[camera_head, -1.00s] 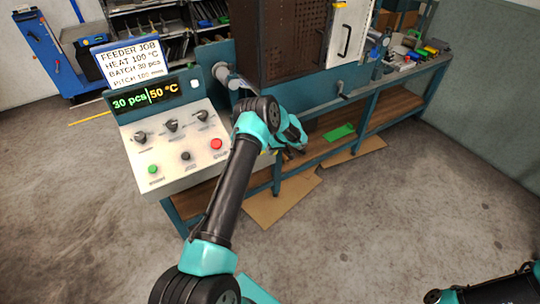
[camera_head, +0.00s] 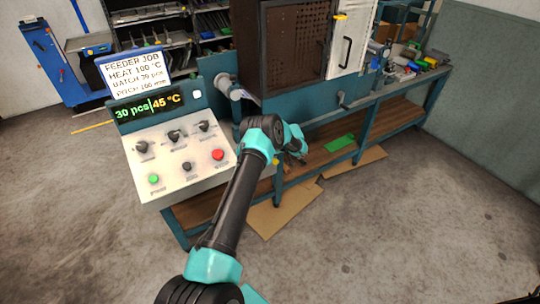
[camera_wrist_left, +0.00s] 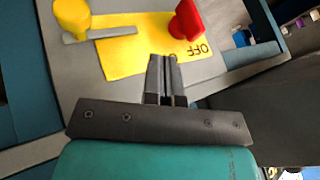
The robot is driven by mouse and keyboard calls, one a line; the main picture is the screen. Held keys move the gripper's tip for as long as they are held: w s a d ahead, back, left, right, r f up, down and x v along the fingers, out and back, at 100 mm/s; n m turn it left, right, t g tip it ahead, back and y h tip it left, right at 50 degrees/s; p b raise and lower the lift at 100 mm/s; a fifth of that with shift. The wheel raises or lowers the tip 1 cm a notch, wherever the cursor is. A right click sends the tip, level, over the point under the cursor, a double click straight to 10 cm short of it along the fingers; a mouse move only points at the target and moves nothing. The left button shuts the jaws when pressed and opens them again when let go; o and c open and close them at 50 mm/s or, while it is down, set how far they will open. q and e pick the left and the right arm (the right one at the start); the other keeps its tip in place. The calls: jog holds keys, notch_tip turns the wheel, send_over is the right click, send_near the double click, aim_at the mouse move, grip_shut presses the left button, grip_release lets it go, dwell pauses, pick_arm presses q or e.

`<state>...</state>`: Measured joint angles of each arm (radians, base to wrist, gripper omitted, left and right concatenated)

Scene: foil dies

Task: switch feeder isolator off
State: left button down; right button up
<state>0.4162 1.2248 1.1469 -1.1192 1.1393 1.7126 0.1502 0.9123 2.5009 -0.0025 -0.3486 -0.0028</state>
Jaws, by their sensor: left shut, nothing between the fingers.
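In the left wrist view a yellow plate (camera_wrist_left: 125,55) marked OFF, upside down in the picture, carries a red handle (camera_wrist_left: 186,20). I take this to be the isolator. My left gripper (camera_wrist_left: 165,62) is shut and empty. Its fingertips lie over the plate's edge, just below the red handle in the picture; I cannot tell whether they touch. In the head view the left gripper (camera_head: 298,157) is low at the bench front, and my arm hides most of the isolator there. My right gripper is not in view.
A yellow knob (camera_wrist_left: 72,18) with a grey lever (camera_wrist_left: 100,34) stands beside the plate. The control panel (camera_head: 205,160) has several knobs and buttons, and its display (camera_head: 148,105) reads 30 pcs, 45 °C. A dark cabinet (camera_head: 292,45) stands above the bench.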

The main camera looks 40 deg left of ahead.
pick_arm(q)
jog(key=s+a+f, duration=0.4)
jog(key=s+f, duration=0.1)
jog(key=s, duration=0.1)
jog(key=shift+a+f, duration=0.15)
jog(key=shift+a, duration=0.15)
jog(key=shift+w+d, duration=0.1)
jog(key=shift+d, duration=0.05)
dwell(0.4)
